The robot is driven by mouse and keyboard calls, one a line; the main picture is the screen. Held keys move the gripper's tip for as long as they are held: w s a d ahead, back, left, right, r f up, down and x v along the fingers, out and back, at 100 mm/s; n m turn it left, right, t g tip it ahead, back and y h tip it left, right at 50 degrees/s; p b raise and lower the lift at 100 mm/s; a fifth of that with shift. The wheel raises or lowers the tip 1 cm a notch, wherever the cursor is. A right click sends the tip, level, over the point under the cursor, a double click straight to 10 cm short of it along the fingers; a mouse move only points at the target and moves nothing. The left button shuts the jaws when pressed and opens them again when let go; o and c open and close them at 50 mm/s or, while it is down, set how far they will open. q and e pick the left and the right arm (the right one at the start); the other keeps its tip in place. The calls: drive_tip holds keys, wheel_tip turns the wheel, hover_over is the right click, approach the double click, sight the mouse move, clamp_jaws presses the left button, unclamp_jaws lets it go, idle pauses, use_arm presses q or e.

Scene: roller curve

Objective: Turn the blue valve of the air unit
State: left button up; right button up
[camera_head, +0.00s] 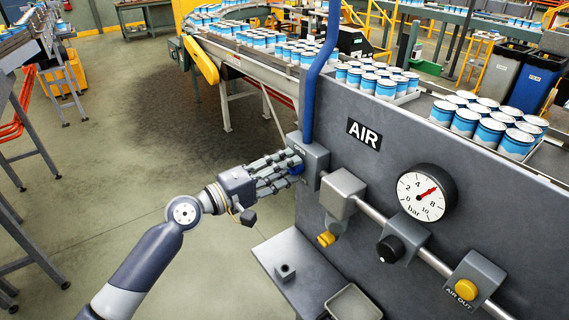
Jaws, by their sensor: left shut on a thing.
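The air unit is mounted on a grey panel (455,200) with an AIR label (364,133). Its blue valve (297,166) sits on a grey block (315,160) at the panel's left end, below a blue pipe (322,75). My left gripper (290,164) reaches in from the left and is shut on the blue valve. The fingers cover most of the valve, so its angle cannot be told. A round gauge (427,193) marked bar has a red needle pointing up and right. My right gripper is not in view.
A silver pipe links the block to a yellow-knobbed part (326,239), a black knob (391,249) and a yellow AIR OUT button (466,290). A small grey shelf (300,265) and a tray (354,303) sit below. Cans (376,80) crowd the conveyor behind. Floor at left is open.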

use_arm(q)
drive_tip(key=shift+n, duration=0.6)
drive_tip(key=shift+p, duration=0.3)
drive_tip(key=o, duration=1.1)
drive_tip(key=shift+w, duration=0.1)
drive_tip(key=shift+c, duration=0.2)
drive_tip(key=v, duration=1.2)
drive_tip(key=shift+f, duration=0.1)
